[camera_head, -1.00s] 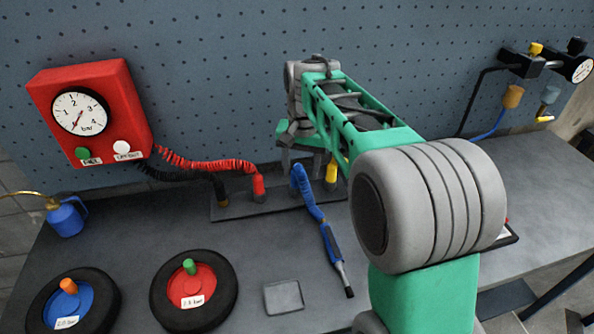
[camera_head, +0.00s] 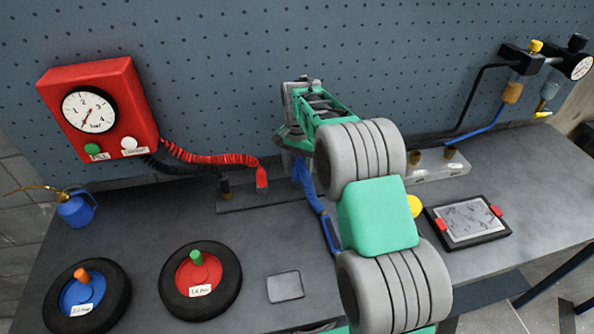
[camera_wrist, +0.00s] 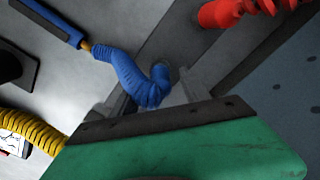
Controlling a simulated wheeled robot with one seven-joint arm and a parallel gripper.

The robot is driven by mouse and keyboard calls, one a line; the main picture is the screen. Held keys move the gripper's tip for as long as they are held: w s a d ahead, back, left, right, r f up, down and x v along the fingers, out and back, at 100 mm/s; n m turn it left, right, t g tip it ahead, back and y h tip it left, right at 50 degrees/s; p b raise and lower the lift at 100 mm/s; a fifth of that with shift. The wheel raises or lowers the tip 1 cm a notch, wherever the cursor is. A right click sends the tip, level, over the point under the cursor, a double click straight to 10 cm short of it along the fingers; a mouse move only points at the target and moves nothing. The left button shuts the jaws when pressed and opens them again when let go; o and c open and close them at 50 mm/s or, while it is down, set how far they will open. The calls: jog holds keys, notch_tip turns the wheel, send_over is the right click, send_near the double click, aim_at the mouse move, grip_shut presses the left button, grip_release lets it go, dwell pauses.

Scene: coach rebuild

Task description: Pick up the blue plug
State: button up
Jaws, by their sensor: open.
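The blue plug end (camera_wrist: 158,80) shows in the wrist view at the end of a blue coiled hose, over the dark rail. My gripper (camera_wrist: 158,92) is open, with one grey finger on either side of the blue end. I cannot tell whether the fingers touch it. In the head view my gripper (camera_head: 296,142) is over the rail at the back of the bench, and my arm partly covers the blue hose (camera_head: 310,195). The hose runs to a blue handle (camera_wrist: 50,18), seen at the upper left of the wrist view.
A red coiled hose with a red plug (camera_head: 262,180) stands close left of my gripper on the dark rail (camera_head: 240,203). A yellow hose (camera_wrist: 32,128) lies on the other side. Two wheels (camera_head: 200,282) and a tablet (camera_head: 470,220) lie on the bench. The pegboard rises close behind.

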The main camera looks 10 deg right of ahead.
jog(key=shift+c, duration=0.3)
grip_shut()
dwell(0.3)
